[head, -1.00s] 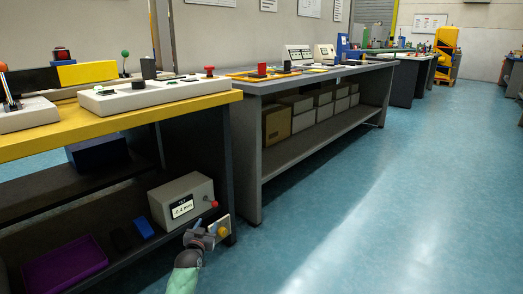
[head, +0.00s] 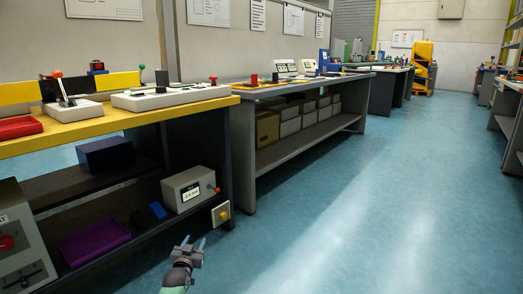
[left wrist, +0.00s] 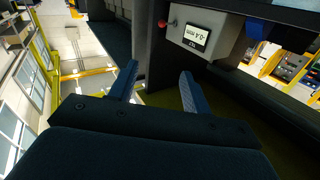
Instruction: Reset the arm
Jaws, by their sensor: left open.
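A black-and-yellow striped bar (head: 124,79) lies level along the back of the yellow-topped bench (head: 125,119). A lever with an orange ball (head: 56,74) stands tilted on a white base in front of it. On the lower right of the bench a small pale plate with a yellow button (head: 224,213) shows. Beside it sits a grey box with a small display (head: 187,186) and a red knob; the box also shows upside down in the left wrist view (left wrist: 207,30). My left gripper (head: 190,243) is open and empty, below and left of the button, apart from it. My right gripper is not in view.
A purple tray (head: 93,240) and blue boxes (head: 105,154) sit on the bench's shelves. A grey panel with a red button (head: 14,245) stands at lower left. A grey bench (head: 300,160) extends beyond. The blue floor (head: 370,220) to the right is clear.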

